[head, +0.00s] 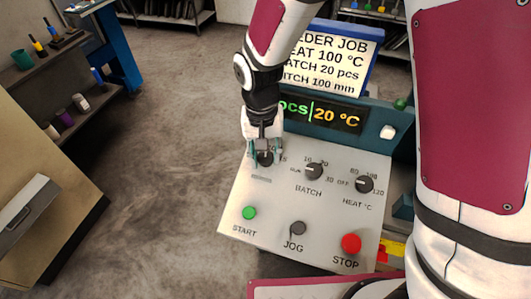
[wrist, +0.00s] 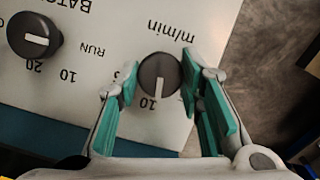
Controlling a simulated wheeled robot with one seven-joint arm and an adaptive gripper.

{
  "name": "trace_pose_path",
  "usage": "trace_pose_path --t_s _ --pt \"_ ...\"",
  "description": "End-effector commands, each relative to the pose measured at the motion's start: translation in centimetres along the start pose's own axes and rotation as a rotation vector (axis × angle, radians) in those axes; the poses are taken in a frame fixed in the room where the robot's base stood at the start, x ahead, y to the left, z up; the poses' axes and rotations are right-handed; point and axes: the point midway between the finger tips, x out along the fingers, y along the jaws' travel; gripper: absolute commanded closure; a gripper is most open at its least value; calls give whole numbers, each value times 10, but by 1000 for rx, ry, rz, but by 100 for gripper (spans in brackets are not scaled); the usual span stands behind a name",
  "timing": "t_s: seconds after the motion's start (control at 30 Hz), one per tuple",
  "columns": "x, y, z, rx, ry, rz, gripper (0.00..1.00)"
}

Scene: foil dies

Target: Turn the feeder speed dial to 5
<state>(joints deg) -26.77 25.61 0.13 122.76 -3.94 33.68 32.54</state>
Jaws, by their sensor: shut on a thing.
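The feeder speed dial (wrist: 158,72) is a dark round knob with a white pointer line, under an upside-down "m/min" label in the wrist view. Its pointer aims down in that view, at or just right of the "10" mark. In the head view the dial (head: 265,159) is the leftmost knob and is largely hidden by my gripper (head: 265,148). My gripper (wrist: 160,88) is shut on the dial, with one teal finger pad on each side of it. Part of another scale number shows beside the left finger; the 5 mark cannot be made out.
The sloping light panel (head: 320,225) also carries the batch dial (head: 313,171), the heat dial (head: 364,184), a green start button (head: 249,212), a dark jog button (head: 298,228) and a red stop button (head: 351,243). A lit display (head: 335,115) and a job sign (head: 335,60) stand behind.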

Motion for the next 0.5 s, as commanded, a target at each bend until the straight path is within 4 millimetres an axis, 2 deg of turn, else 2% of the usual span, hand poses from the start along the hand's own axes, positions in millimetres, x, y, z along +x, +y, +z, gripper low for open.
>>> trace_pose_path --t_s 0.5 --pt "0 -4 0 -455 -21 145 94"
